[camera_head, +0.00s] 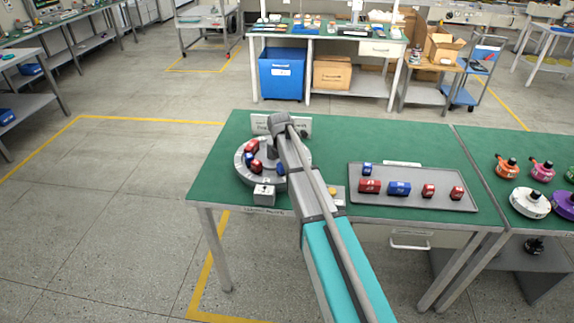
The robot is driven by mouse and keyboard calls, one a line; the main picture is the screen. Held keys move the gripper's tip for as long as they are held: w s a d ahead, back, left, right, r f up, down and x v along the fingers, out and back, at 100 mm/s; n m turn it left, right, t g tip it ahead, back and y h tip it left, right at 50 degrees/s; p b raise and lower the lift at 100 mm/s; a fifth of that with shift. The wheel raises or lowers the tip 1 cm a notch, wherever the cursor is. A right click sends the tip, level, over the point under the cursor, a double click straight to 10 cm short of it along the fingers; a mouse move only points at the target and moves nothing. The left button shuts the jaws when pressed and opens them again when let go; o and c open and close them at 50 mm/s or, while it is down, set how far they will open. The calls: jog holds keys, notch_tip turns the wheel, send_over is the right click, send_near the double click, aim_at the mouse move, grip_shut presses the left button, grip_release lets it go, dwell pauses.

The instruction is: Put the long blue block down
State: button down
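A long blue block (400,188) lies on the grey tray (440,203) between a long red block (369,186) and a short red block (428,191). A round grey hub (243,177) stands on the left of the green table, with red blocks (252,146) and blue blocks (248,159) around its dark centre. Another blue block (281,169) shows at the hub's right side, partly covered by my arm; its length is unclear. My arm reaches over the hub's right side.
The tray also bears a small blue block (367,169) and another red block (457,193). A small grey box (264,195) stands before the hub, and a sign (262,123) behind it. Orange and pink parts (541,170) are on the right table. Green table behind the tray is clear.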

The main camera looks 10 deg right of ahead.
jog(key=shift+f, duration=0.2)
jog(key=shift+c, duration=1.6)
grip_release()
jog(key=shift+r, duration=0.1)
jog(key=shift+r, duration=0.2)
notch_tip(320, 180, up, 12)
jog(key=a+p, duration=0.1)
jog(key=p, duration=1.1)
jog(key=shift+s+a, duration=0.25)
jog(key=shift+s, duration=0.1)
jog(key=shift+f, duration=0.1)
jog(key=s+d+m+y, duration=0.1)
jog(key=s+d+m, duration=0.1)
jog(key=s+m, duration=2.1)
jog(key=shift+s+f+g, duration=0.15)
jog(key=shift+s+g, duration=0.25)
jog(key=shift+s, duration=2.25)
